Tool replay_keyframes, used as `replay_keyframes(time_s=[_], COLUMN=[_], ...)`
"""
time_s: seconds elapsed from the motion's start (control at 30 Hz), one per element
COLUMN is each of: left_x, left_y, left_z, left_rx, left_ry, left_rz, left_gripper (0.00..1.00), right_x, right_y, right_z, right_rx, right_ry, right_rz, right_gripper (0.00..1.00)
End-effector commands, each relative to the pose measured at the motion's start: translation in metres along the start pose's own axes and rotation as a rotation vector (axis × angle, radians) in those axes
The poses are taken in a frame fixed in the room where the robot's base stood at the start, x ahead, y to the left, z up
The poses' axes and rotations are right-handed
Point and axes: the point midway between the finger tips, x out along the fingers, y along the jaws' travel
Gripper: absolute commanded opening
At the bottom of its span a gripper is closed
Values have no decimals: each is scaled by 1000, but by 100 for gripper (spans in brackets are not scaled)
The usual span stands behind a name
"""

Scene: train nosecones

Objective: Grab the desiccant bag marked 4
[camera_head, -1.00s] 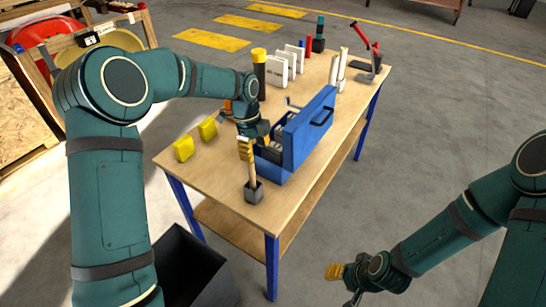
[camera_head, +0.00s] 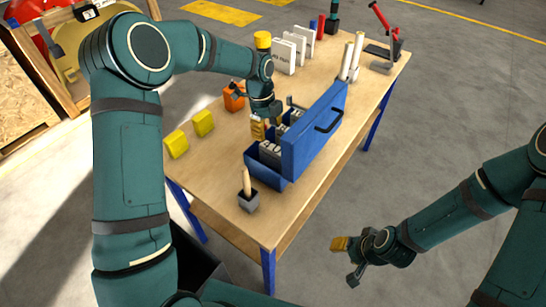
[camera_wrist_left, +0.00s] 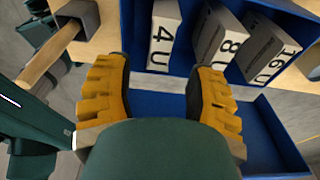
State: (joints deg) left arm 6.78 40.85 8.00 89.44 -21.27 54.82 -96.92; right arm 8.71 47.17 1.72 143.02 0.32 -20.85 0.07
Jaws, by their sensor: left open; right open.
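The desiccant bag marked 4 (camera_wrist_left: 163,38) is a pale block labelled "4 U" in the left wrist view. It stands in the blue toolbox (camera_head: 264,172) on the workbench, at the end of a row. The bags marked 8 (camera_wrist_left: 219,38) and 16 (camera_wrist_left: 266,46) stand to its right. My left gripper (camera_wrist_left: 159,90) is open, with yellow fingers pointing into the box. The bag marked 4 lies ahead between the fingertips, apart from them. In the head view my left gripper (camera_head: 258,128) hangs over the box. My right gripper (camera_head: 347,262) is open and empty, away from the bench.
The box's raised blue lid (camera_head: 310,135) stands on the right of the row. A dark holder with a wooden handle (camera_head: 248,198) stands at the near bench edge. Yellow blocks (camera_head: 203,123) and an orange item (camera_head: 234,98) lie left of the box.

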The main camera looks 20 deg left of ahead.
Motion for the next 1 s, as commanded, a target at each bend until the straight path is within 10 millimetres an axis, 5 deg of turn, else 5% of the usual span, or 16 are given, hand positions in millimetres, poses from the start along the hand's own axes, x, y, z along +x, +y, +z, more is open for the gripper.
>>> replay_keyframes(time_s=[0.2, 0.7, 1.0], left_x=[37, 88, 99], left_y=[0, 1, 1], left_z=[-1, -6, -6], left_rx=[0, 1, 1], left_ry=[1, 2, 1], left_rz=[2, 3, -1], left_gripper=[55, 55, 55], right_x=[0, -4, -4], right_y=[0, -1, -2], right_z=[-1, -1, -1], right_rx=[0, 0, 0], right_ry=[1, 1, 1], right_rz=[0, -1, -1], right_gripper=[47, 47, 47])
